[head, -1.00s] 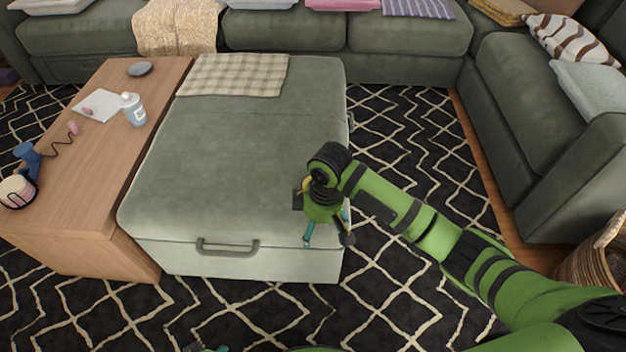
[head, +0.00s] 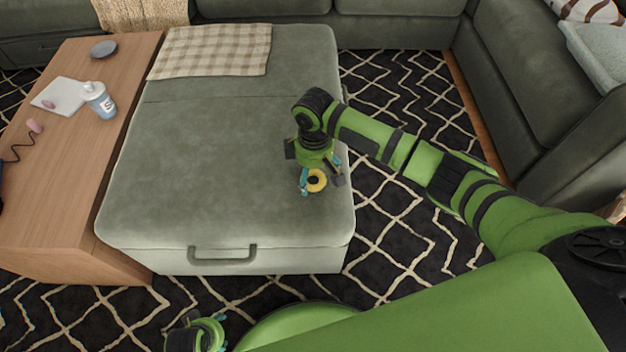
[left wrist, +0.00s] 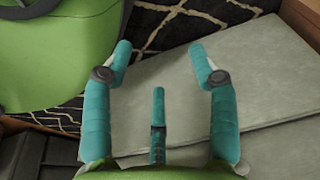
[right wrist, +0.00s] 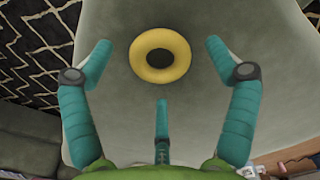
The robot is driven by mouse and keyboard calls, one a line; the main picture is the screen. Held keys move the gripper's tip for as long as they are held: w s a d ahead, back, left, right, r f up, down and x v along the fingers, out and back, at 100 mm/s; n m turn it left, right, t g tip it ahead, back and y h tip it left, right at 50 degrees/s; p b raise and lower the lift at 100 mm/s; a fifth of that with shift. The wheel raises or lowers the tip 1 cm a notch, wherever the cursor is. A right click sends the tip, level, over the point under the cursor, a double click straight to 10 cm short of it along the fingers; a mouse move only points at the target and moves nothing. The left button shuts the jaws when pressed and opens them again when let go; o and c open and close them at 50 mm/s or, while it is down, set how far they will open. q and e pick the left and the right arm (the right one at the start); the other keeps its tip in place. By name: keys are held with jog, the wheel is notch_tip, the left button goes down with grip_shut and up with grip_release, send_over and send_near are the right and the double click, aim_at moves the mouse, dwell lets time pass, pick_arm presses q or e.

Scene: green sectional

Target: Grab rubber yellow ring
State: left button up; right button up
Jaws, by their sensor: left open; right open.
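The yellow rubber ring (head: 316,181) lies flat on the green ottoman (head: 215,150), near its right front part. My right gripper (head: 320,178) is over the ottoman right by the ring. In the right wrist view the ring (right wrist: 160,53) shows whole, between and a little beyond the open teal fingertips (right wrist: 152,55), with no finger seen touching it. My left gripper (head: 208,328) is low at the bottom of the head view, in front of the ottoman. The left wrist view shows its fingers (left wrist: 160,60) spread and empty.
A wooden side table (head: 75,165) runs along the ottoman's left side, with a bottle (head: 99,100), a white pad (head: 60,95) and a dark disc (head: 104,49). A checked cloth (head: 212,51) lies on the ottoman's far end. Sofas stand behind and to the right. The ottoman's middle is clear.

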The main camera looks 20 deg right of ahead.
jog(key=shift+f, duration=0.75)
jog(key=c, duration=1.3)
jog(key=shift+o, duration=0.2)
